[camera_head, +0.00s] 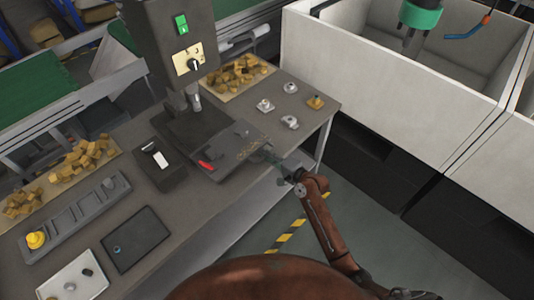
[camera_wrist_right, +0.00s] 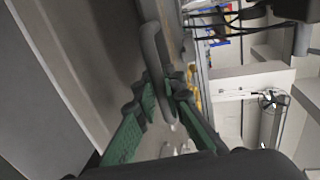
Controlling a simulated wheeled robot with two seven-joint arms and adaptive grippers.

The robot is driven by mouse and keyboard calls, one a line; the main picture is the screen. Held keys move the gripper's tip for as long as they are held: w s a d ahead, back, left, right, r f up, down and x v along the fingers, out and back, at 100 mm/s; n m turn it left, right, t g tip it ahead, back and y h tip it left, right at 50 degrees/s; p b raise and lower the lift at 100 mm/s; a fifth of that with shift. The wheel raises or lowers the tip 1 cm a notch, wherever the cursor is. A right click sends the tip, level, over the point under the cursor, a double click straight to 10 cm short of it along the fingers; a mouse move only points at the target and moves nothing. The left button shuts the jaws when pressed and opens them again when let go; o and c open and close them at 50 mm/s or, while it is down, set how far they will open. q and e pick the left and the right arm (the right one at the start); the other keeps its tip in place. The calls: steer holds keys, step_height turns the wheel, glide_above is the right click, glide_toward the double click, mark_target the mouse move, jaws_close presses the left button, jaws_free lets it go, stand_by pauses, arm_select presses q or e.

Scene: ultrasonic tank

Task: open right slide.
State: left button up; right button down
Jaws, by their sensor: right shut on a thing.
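The dark slide plate (camera_head: 228,155) sticks out from the base of the grey machine (camera_head: 165,30), at the right side of the work table. A red piece (camera_head: 205,164) lies on its front part. My right gripper (camera_head: 272,158) is at the plate's right edge. In the right wrist view, my right gripper's green fingers (camera_wrist_right: 168,92) are closed around a grey curved bar handle (camera_wrist_right: 151,45). The contact spot is small in the head view and partly hidden by the fingers. My left gripper is in neither view.
White bins (camera_head: 400,100) stand at the right. The floor beyond the table's front edge is open.

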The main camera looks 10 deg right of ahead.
steer(key=c, duration=2)
jaws_free()
steer(key=v, duration=1.1)
steer(key=shift+s+d, duration=0.3)
steer(key=shift+s, duration=0.05)
